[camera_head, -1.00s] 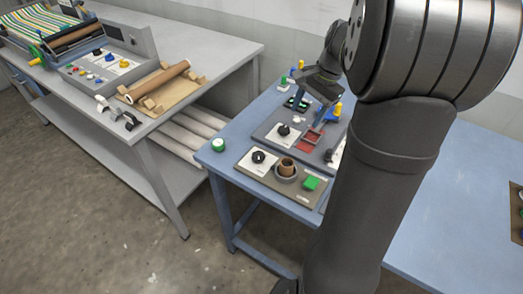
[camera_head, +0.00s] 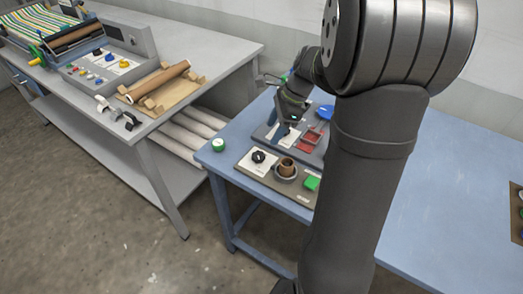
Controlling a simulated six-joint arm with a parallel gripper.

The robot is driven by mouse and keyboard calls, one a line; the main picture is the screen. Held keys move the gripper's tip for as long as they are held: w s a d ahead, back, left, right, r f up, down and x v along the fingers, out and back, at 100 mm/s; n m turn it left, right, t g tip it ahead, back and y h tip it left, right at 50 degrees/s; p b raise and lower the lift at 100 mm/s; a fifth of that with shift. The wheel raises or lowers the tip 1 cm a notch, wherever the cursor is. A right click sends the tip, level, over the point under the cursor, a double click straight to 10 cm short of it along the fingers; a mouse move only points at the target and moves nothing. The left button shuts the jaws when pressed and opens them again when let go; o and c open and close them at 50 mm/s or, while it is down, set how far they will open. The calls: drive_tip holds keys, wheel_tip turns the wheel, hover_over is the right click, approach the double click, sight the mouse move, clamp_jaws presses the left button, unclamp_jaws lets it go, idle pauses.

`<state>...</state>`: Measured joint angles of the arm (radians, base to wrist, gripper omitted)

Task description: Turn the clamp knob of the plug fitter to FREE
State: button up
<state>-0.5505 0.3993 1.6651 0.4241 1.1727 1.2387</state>
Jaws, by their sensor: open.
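The front panel on the blue table carries a black knob (camera_head: 258,156) on a white plate, a brown core in a grey ring (camera_head: 287,169) and a green button (camera_head: 312,183). Behind it is a second grey panel (camera_head: 262,132) with a red tray (camera_head: 311,138). I cannot read the labels, so I cannot tell which is the plug fitter or where a knob points. My gripper (camera_head: 281,133) is open, pointing down over the rear panel's left part. It hides the black knob there; contact cannot be judged.
A blue part (camera_head: 325,112) is beside my wrist. My own arm hides the panels' right side. The grey table (camera_head: 215,60) at left holds a press and a brown roll (camera_head: 158,81).

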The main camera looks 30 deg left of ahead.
sight(259, 155)
drive_tip(key=x, duration=1)
drive_tip(key=shift+d, duration=0.1)
drive_tip(key=c, duration=1)
